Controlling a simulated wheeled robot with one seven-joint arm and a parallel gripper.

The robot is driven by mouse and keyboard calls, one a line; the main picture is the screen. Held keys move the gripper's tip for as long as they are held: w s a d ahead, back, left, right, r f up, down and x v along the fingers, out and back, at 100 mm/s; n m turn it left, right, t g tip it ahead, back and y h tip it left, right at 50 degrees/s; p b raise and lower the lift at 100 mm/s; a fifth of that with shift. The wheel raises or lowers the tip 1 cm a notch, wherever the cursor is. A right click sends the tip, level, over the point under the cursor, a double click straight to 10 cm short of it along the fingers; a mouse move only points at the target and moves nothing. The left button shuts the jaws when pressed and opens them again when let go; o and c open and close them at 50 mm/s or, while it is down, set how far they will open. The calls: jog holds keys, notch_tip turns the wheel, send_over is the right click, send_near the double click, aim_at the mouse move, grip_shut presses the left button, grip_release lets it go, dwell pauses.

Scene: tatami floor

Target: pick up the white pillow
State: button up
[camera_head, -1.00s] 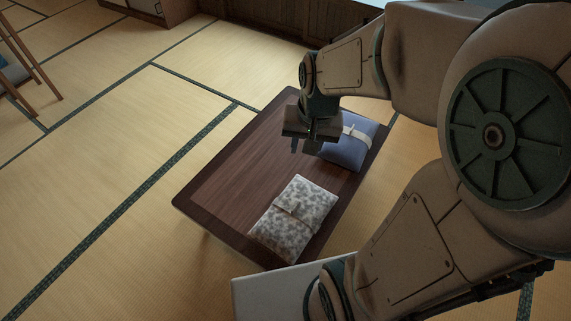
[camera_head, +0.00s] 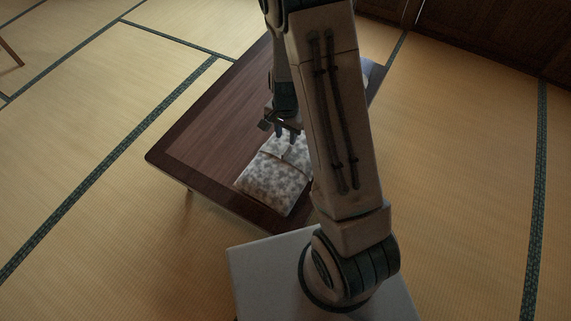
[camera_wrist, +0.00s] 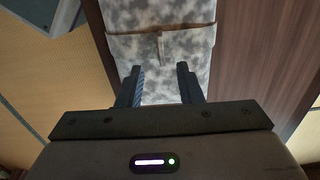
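The white pillow, mottled with grey, lies on the low dark wooden table (camera_head: 190,150) near its front right edge. In the head view the white pillow (camera_head: 272,180) is partly hidden by my arm on its right. My gripper (camera_head: 287,136) is over the pillow's far part. In the wrist view my gripper (camera_wrist: 160,82) is open, its two fingers apart with the white pillow (camera_wrist: 160,25) between and beyond them. A flap and a small tie show across the pillow. I cannot tell whether the fingers touch it.
A blue pillow (camera_head: 367,72) is at the table's far right, mostly hidden behind my arm. The left part of the tabletop is bare. Open tatami floor (camera_head: 80,110) lies left of the table, and a dark wooden cabinet wall (camera_head: 490,40) stands at the back right.

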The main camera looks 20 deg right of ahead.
aim_at(286, 149)
jog(key=f+b, duration=0.1)
jog(key=f, duration=0.3)
jog(key=f+b, duration=0.2)
jog(key=f, duration=0.3)
jog(key=shift+w+d, duration=0.1)
jog(key=shift+w, duration=0.1)
grip_shut()
jog(key=shift+r, duration=0.1)
dwell(1.1)
